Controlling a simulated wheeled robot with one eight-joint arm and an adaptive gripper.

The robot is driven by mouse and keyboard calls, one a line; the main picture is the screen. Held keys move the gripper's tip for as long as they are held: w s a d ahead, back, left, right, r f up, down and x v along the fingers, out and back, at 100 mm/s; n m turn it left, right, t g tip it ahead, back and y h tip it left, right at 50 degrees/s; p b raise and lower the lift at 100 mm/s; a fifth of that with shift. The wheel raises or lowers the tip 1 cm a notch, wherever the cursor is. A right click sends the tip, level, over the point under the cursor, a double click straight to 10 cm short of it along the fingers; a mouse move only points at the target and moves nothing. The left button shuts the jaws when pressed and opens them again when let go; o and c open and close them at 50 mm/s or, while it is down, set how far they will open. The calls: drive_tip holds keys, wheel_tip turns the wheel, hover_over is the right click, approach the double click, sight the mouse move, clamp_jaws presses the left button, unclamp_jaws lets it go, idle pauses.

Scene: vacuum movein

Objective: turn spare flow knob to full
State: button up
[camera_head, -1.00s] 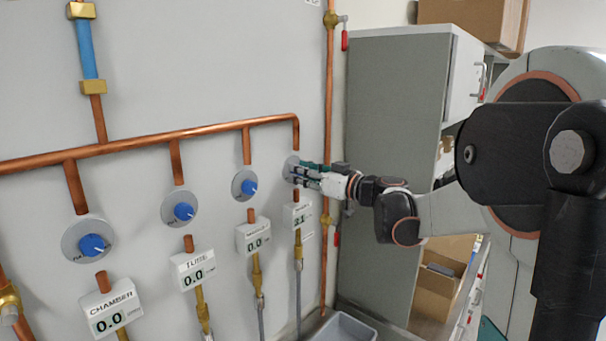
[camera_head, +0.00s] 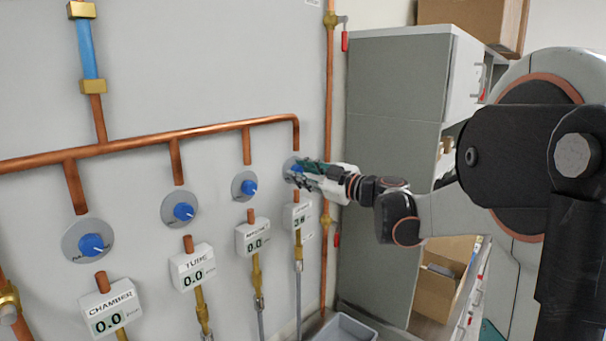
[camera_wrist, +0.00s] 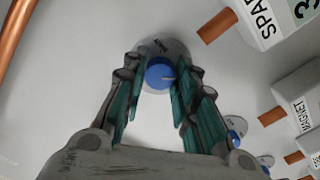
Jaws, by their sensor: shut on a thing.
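The spare flow knob is the rightmost blue knob (camera_head: 297,169) on the wall panel, on a round grey dial plate. My gripper (camera_head: 304,172) reaches it from the right and hides part of it. In the wrist view the knob (camera_wrist: 158,82) sits between the two teal-padded fingers of my gripper (camera_wrist: 160,76), which are closed on its sides. The knob has a light pointer line, and the dial print is too small to read. The spare readout box (camera_head: 298,217) hangs below the knob. Its label starts with SPAR in the wrist view (camera_wrist: 275,22), and its number starts with 3.
The magnet (camera_head: 249,187), tube (camera_head: 184,212) and chamber (camera_head: 92,244) knobs lie in a row to the left; their readouts show 0.0. A vertical copper pipe (camera_head: 329,110) and a grey cabinet (camera_head: 395,130) stand right of the spare knob. A grey bin (camera_head: 345,328) sits below.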

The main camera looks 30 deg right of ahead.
drive_tip(key=shift+f, duration=0.1)
idle(0.3)
drive_tip(key=o, duration=0.8)
drive_tip(key=v, duration=1.2)
